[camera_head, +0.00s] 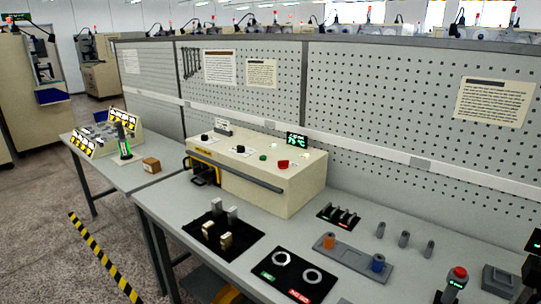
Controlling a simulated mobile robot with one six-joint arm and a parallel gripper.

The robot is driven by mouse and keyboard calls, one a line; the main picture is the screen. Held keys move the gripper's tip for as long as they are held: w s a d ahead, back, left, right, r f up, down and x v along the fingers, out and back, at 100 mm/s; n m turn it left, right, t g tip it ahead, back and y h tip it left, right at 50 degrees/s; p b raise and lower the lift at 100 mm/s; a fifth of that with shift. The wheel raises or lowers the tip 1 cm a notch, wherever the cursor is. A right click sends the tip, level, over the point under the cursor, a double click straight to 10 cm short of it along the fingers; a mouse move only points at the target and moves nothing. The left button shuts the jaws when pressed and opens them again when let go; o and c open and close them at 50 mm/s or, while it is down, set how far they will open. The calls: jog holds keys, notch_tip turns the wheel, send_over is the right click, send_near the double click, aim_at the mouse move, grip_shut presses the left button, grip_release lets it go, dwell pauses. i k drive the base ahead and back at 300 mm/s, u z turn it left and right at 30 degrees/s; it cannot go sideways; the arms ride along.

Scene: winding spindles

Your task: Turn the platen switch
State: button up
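A beige machine (300,190) stands on the grey workbench at the centre. Its sloped top carries a dark knob (205,138) at the left, another dark knob (240,149) near the middle, a green button (263,157) and a red control (283,164). A small display (297,140) at its back right reads about 75 °C in green. The labels are too small to read, so I cannot tell which control is the platen switch or how it is set.
Metal blocks stand on a black mat (193,232) before the machine. Two rings lie on another black mat (268,262). A grey holder (352,262) carries orange and blue pieces. A red button (460,272) stands at the right. A pegboard (390,110) closes the back.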

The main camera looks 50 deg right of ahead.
aim_at(282, 165)
jog(key=i, duration=1.25)
jog(key=z, duration=0.05)
